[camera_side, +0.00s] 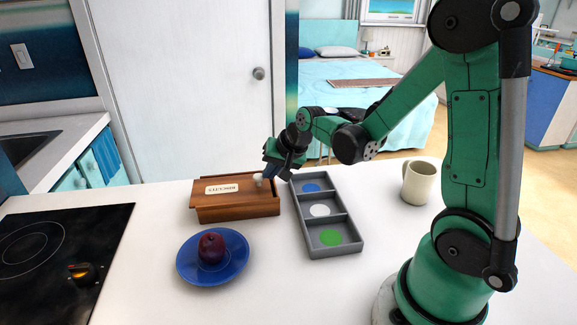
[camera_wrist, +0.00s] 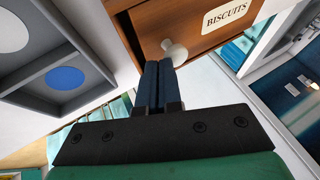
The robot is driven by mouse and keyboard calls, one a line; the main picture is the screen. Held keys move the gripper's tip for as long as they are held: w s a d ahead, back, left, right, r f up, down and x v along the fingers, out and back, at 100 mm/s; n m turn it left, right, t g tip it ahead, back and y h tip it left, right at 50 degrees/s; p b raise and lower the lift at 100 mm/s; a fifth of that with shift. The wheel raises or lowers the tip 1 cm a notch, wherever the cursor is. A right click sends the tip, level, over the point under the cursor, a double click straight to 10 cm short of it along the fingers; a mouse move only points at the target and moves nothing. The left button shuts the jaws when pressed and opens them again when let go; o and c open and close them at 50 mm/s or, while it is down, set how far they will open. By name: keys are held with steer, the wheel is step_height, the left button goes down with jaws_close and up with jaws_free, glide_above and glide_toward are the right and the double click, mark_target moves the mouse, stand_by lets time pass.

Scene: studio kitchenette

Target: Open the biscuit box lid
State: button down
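The biscuit box (camera_side: 237,208) is a brown wooden box with a flat lid and a white label. Its lid lies flat on it in the side view. A white knob (camera_side: 258,179) stands at the lid's right end; the knob (camera_wrist: 175,52) and the label (camera_wrist: 227,16) also show in the wrist view. My gripper (camera_side: 269,177) is at the box's right end, beside the knob. In the wrist view my gripper's blue fingers (camera_wrist: 158,66) are together with nothing seen between them. Their tips reach the knob's near side; I cannot tell whether they touch it.
A grey tray (camera_side: 336,246) with blue, white and green discs stands right of the box. A blue plate (camera_side: 234,272) with a dark red fruit (camera_side: 211,249) lies in front. A cream mug (camera_side: 418,183) stands at the right, a black cooktop (camera_side: 85,235) at the left.

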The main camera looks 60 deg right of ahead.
mark_target(238, 193)
steer(key=w+a, duration=0.8)
steer(key=shift+w+a, duration=0.1)
steer(key=shift+a, duration=0.05)
steer(key=s, duration=0.1)
steer(key=s+d+r, duration=0.1)
steer(key=s+d, duration=0.1)
steer(key=shift+s+d+r, duration=0.2)
steer(key=shift+s+r, duration=0.1)
steer(key=shift+s, duration=0.05)
steer(key=v, duration=0.9)
steer(key=s+a+f+n, duration=0.1)
steer(key=s+a+n, duration=0.3)
steer(key=s+n, duration=0.4)
steer(key=shift+s+f+n+t, duration=0.3)
steer(key=shift+s+n, duration=0.1)
steer(key=shift+n, duration=0.5)
